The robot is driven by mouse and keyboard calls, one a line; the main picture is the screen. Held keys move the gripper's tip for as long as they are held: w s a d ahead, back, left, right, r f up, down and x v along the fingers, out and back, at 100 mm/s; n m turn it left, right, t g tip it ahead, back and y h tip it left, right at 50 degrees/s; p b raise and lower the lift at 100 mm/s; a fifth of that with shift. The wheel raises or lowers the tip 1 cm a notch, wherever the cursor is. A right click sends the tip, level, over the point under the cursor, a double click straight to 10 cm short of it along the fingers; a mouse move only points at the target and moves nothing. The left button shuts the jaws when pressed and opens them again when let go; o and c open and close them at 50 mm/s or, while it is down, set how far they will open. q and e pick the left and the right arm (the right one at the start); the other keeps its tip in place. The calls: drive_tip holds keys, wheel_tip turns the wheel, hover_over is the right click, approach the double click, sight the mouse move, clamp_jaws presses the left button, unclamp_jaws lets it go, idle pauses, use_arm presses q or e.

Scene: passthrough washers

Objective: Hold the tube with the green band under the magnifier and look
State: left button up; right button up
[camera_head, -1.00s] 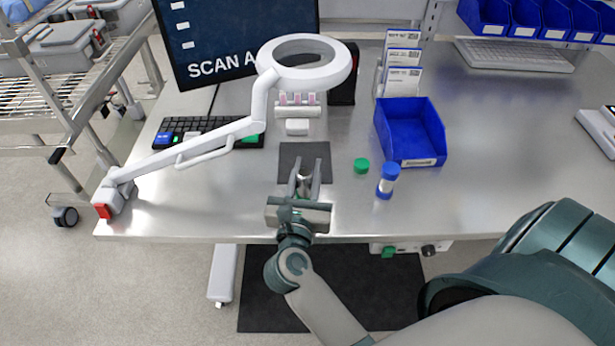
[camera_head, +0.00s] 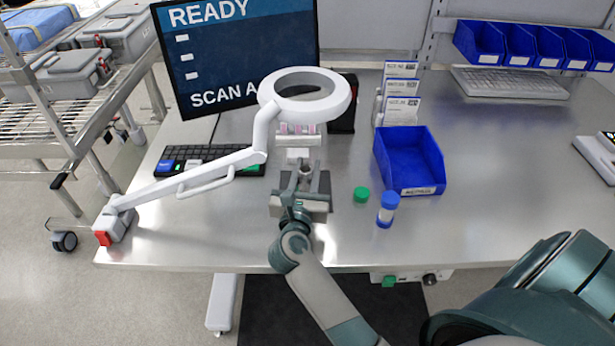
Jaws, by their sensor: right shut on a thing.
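The white ring magnifier (camera_head: 340,95) hangs over the back of the bench on its jointed arm. My right gripper (camera_head: 305,171) is just in front of and below the ring, over the dark mat (camera_head: 289,177). It is shut on a small grey, round-topped tube (camera_head: 305,173), seen from above between the fingers. Its lower part is hidden and no green band shows. Behind it, partly under the ring, a white rack (camera_head: 298,141) holds pink-filled tubes (camera_head: 298,128). My left gripper is not in view.
A green cap (camera_head: 361,194) and a blue-capped container (camera_head: 387,208) stand right of the gripper, near a blue bin (camera_head: 423,188). A keyboard (camera_head: 195,160) and monitor (camera_head: 235,50) are at the left back. The bench's right middle (camera_head: 500,170) is clear.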

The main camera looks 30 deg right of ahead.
drive_tip(key=shift+w+a+x, duration=0.1)
drive_tip(key=shift+a+x, duration=0.05)
drive_tip(key=shift+x, duration=0.9)
drive_tip(key=shift+w+a+x, duration=0.1)
drive_tip(key=shift+x, duration=0.95)
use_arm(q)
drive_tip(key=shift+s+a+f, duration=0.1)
